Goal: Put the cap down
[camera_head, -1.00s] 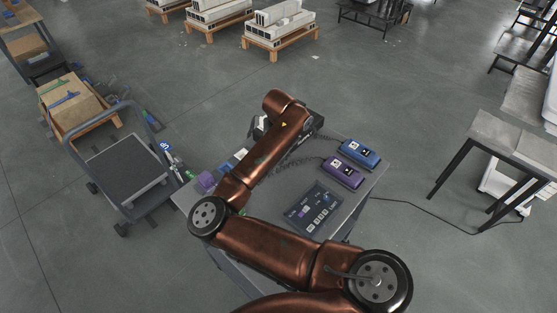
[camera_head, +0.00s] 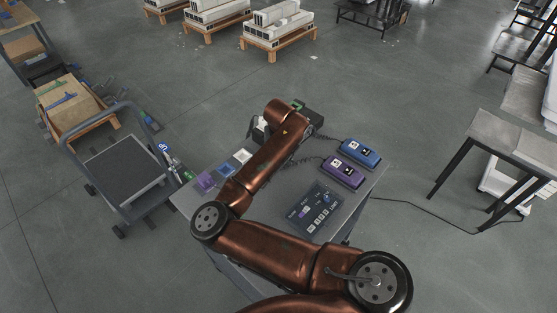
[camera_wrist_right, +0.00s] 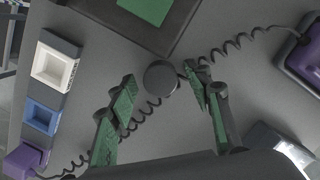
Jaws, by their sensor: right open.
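The cap is a round dark disc (camera_wrist_right: 160,77) in the right wrist view, between the tips of my right gripper (camera_wrist_right: 162,82). The gripper's green-padded fingers are open, with a gap visible on each side of the cap. Whether the cap rests on the grey table top (camera_wrist_right: 190,125) or on something there, I cannot tell. In the head view my right arm covers this spot, and the cap cannot be made out. My left gripper is not in view.
A dark box with a green panel (camera_wrist_right: 150,8) lies just beyond the fingers. White (camera_head: 242,157), blue (camera_head: 226,169) and purple (camera_head: 204,181) blocks line the table's left side. Coiled cables lead to blue (camera_head: 360,153) and purple (camera_head: 343,172) devices. A control panel (camera_head: 316,208) lies nearer.

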